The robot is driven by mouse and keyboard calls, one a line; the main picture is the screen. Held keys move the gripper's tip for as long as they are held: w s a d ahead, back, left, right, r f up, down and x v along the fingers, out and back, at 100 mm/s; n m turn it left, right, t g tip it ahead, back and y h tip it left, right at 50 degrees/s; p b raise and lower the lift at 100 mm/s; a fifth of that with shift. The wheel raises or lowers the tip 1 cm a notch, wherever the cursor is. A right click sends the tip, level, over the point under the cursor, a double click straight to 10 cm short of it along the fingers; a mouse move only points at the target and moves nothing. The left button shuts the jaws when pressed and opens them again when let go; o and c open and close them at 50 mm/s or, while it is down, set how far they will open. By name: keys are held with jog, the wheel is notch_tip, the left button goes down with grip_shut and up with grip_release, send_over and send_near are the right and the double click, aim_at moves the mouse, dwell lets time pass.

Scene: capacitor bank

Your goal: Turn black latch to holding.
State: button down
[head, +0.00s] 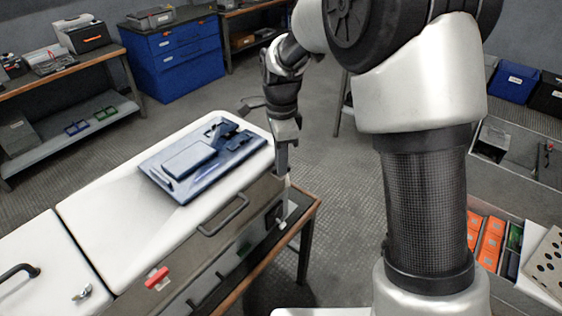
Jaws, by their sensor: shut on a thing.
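My gripper (283,168) points down at the right end of a white-topped cabinet (110,225). Its narrow fingers reach down past the top edge, along the front face. They are shut at a small dark part, the black latch (274,213), on the right end of that face. The fingers and the small size hide most of the latch, so I cannot tell its angle. A small pale metal piece shows just below the fingertips.
A blue panel-like device (190,160) lies on the cabinet top. A dark handle (223,215) and a red latch (157,278) stick out from the front. A wooden-edged bench (305,215) stands under the cabinet's right end. The floor behind is clear.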

jog(key=m, duration=0.2)
jog(key=m+p, duration=0.1)
jog(key=m, duration=0.1)
jog(key=shift+r+m, duration=0.2)
jog(key=shift+m, duration=0.1)
jog(key=m+p, duration=0.2)
jog(key=m, duration=0.2)
jog(key=shift+w+m, duration=0.1)
jog(key=shift+m, duration=0.3)
jog(key=shift+f, duration=0.1)
jog(key=c, duration=2.1)
grip_release()
notch_tip(320, 180, up, 17)
jog(key=shift+r+p, duration=0.2)
jog(key=shift+p, duration=0.2)
jog(key=shift+d, duration=0.1)
